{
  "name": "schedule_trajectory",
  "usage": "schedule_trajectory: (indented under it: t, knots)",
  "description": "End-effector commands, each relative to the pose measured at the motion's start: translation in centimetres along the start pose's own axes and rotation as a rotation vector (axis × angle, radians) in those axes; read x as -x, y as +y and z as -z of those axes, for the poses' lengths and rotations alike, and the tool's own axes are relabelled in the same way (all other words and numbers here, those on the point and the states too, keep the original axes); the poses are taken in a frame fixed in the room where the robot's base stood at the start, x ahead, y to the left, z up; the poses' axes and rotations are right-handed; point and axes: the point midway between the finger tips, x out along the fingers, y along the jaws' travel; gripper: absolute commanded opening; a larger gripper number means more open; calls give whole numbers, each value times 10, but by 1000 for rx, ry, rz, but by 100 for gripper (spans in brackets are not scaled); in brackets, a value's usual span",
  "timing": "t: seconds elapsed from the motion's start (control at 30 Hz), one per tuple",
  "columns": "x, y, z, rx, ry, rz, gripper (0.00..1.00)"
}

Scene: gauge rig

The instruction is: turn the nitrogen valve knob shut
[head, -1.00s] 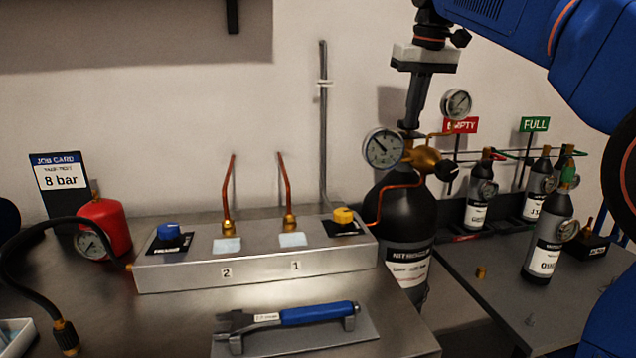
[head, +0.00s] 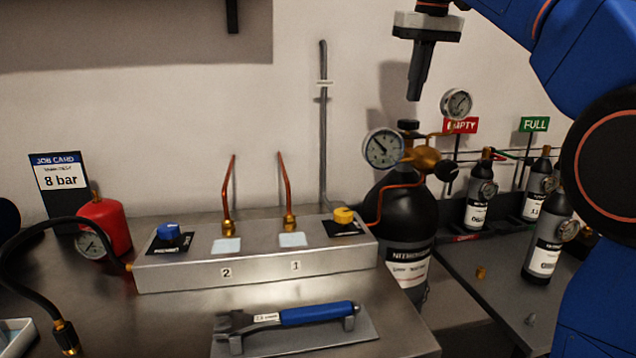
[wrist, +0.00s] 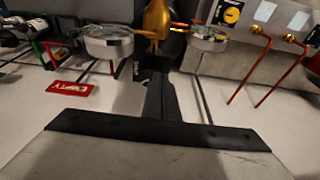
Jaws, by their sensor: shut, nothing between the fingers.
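The nitrogen cylinder (head: 404,226) is black with a white label and stands behind the right end of the bench. Its black valve knob (head: 408,125) sits on top, above the brass regulator (head: 422,157). My gripper (head: 414,98) points down, shut and empty, just above the knob with a visible gap. In the wrist view my gripper fingers (wrist: 152,70) are together, with the brass regulator (wrist: 157,20) beyond them. The knob cannot be made out clearly in the wrist view. Whether the valve is shut cannot be told.
Two round gauges, one left (head: 383,148) and one upper right (head: 456,104), flank the knob closely. A second black knob (head: 446,172) is on the regulator's right. A metal panel (head: 255,262) with copper pipes stands left. Smaller bottles (head: 478,202) stand right.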

Motion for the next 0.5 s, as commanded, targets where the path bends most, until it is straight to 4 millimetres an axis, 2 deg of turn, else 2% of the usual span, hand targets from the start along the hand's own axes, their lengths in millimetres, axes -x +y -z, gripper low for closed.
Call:
schedule_trajectory:
  t: [0.17, 0.4, 0.5]
  knots:
    - [1, 4, 1, -1, 0, 0, 0]
    - [6, 31, 7, -3, 0, -1, 0]
    - [4, 34, 7, -1, 0, 0, 0]
